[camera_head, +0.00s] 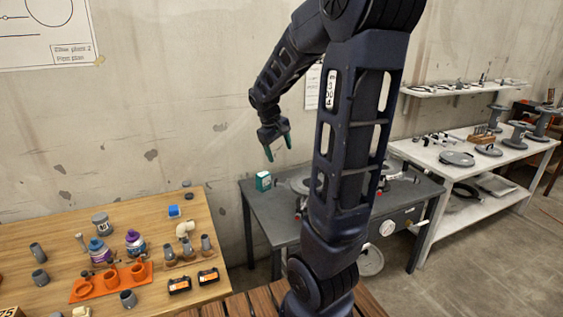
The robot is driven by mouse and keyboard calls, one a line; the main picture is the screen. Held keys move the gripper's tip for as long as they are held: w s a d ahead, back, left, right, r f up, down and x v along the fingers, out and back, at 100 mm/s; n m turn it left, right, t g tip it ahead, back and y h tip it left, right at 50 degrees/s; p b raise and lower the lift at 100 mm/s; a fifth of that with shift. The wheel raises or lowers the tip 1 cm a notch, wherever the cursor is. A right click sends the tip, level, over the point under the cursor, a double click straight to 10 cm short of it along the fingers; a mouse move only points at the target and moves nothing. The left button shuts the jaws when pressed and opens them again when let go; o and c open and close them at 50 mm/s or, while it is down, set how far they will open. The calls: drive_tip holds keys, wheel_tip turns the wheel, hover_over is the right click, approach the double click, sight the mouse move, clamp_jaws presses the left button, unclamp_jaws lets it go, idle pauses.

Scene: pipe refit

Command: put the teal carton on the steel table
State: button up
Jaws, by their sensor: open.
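The small teal carton (263,182) has a white top and stands upright at the left end of the dark grey steel table (270,215), near its back edge. My gripper (278,150) is open and empty, with its fingers pointing down. It appears above and slightly right of the carton in the picture, apart from it. My arm hides the middle of the steel table.
A wooden table (150,220) at the left holds pipe fittings, bottles and an orange rack (110,280). A round grey item stands behind my arm on the steel table. A white bench (480,170) at the right carries flanges and spools.

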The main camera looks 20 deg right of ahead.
drive_tip(key=s+a+r+m+t+y, duration=0.1)
drive_tip(key=s+a+r+m, duration=0.1)
drive_tip(key=s, duration=0.8)
drive_tip(key=s+a+r+m+t+y, duration=0.1)
drive_tip(key=s+a+r+t+y, duration=0.1)
drive_tip(key=s+a, duration=0.3)
drive_tip(key=s+r, duration=0.1)
drive_tip(key=s, duration=0.3)
drive_tip(key=shift+s+a+r+m+t, duration=0.2)
drive_tip(key=shift+s+r+m+t, duration=0.1)
drive_tip(key=shift+s+m, duration=0.1)
